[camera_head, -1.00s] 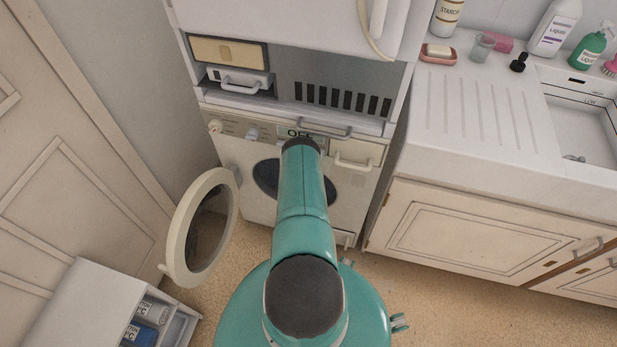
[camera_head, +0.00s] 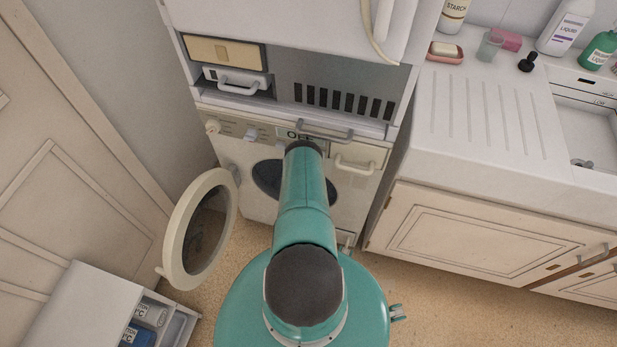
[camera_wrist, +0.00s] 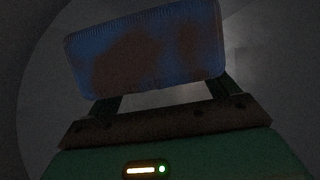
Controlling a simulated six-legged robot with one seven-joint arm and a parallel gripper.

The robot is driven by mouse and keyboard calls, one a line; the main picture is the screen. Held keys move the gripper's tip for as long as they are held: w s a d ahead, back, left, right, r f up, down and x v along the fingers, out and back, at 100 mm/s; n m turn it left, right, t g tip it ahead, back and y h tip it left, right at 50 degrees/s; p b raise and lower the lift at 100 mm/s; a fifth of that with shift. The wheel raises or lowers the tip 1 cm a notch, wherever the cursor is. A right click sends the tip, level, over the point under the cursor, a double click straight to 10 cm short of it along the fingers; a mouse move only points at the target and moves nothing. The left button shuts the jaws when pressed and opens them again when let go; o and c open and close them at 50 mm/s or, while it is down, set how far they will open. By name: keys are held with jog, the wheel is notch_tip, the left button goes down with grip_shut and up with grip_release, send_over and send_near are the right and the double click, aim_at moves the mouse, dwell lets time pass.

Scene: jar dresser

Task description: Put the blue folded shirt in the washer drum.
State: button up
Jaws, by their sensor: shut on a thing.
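A blue folded shirt (camera_wrist: 145,45) with brown patches is held by my gripper (camera_wrist: 163,96) in the dim wrist view. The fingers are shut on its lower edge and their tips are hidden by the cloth. Pale, curved walls surround it, which look like the inside of the washer drum (camera_wrist: 45,75). In the head view my arm reaches to the washer's round dark opening (camera_head: 264,178) and hides part of it. My gripper and the shirt do not show there. The round washer door (camera_head: 171,235) stands open to the left.
A sink counter (camera_head: 470,120) with bottles stands to the right. Tan floor (camera_head: 440,310) is free at the lower right.

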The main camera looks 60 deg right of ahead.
jog(key=shift+a+r, duration=0.1)
jog(key=shift+r, duration=0.05)
jog(key=shift+f, duration=0.25)
jog(key=shift+f, duration=0.15)
jog(key=o, duration=0.9)
